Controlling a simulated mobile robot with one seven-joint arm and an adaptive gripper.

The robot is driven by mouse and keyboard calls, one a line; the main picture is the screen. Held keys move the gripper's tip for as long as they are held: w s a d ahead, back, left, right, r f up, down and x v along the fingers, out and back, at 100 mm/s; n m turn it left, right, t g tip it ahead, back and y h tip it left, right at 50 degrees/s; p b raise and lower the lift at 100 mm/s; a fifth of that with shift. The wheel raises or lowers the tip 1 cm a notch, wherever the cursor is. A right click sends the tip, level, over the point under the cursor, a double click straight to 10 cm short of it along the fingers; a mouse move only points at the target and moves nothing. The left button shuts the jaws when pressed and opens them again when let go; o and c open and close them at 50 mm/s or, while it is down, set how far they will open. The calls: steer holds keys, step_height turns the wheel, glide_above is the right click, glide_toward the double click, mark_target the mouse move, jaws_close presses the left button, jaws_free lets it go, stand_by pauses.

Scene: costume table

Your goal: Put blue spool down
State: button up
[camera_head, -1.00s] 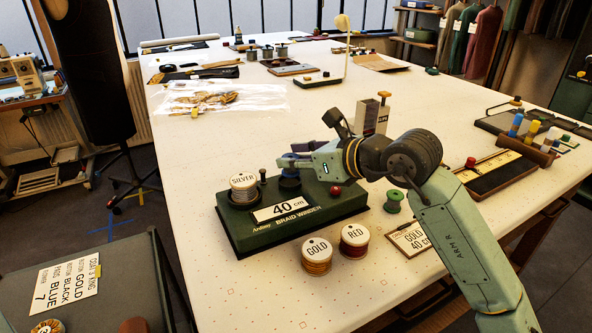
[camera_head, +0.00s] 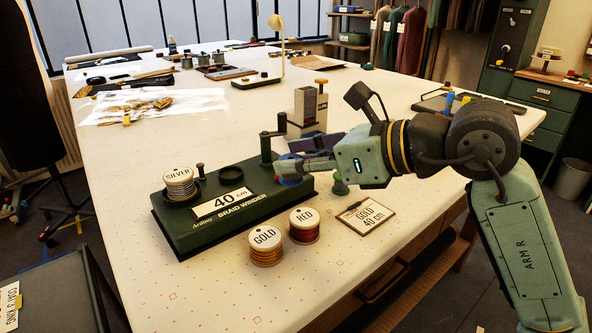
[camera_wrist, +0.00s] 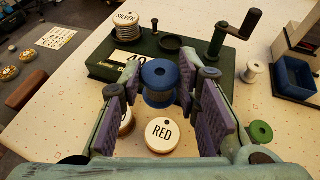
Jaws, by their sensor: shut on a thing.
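The blue spool (camera_wrist: 160,88) is between the purple pads of my gripper (camera_wrist: 163,80) in the wrist view. In the head view my gripper (camera_head: 290,167) is over the right end of the green braid winder (camera_head: 200,233), with the blue spool (camera_head: 288,182) partly hidden under the fingers. The spool looks upright; whether it touches anything below is unclear. The winder's dark round dish (camera_head: 227,174) is empty, and the silver spool (camera_head: 180,184) stands left of it. The gold spool (camera_head: 266,248) and red spool (camera_head: 304,226) stand on the table in front.
A green spool (camera_head: 339,185) and a gold 40 cm card (camera_head: 366,216) lie right of the winder. The winder's crank (camera_wrist: 236,30) rises behind my gripper. A blue open box (camera_wrist: 292,78) and a pale spool (camera_wrist: 252,72) are to the right. The table's front strip is clear.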

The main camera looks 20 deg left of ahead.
steer(key=w+m+t+b, duration=0.2)
steer(key=w, duration=1.6)
steer(key=shift+h, duration=0.5)
step_height(320, 180, down, 5)
steer(key=shift+s+a+f+p, duration=0.1)
steer(key=shift+f+p, duration=0.1)
steer(key=shift+p, duration=0.15)
steer(key=shift+f+p, duration=0.3)
steer(key=shift+f, duration=2.1)
steer(key=shift+f, duration=0.1)
steer(key=shift+f, duration=0.15)
steer(key=o, duration=0.9)
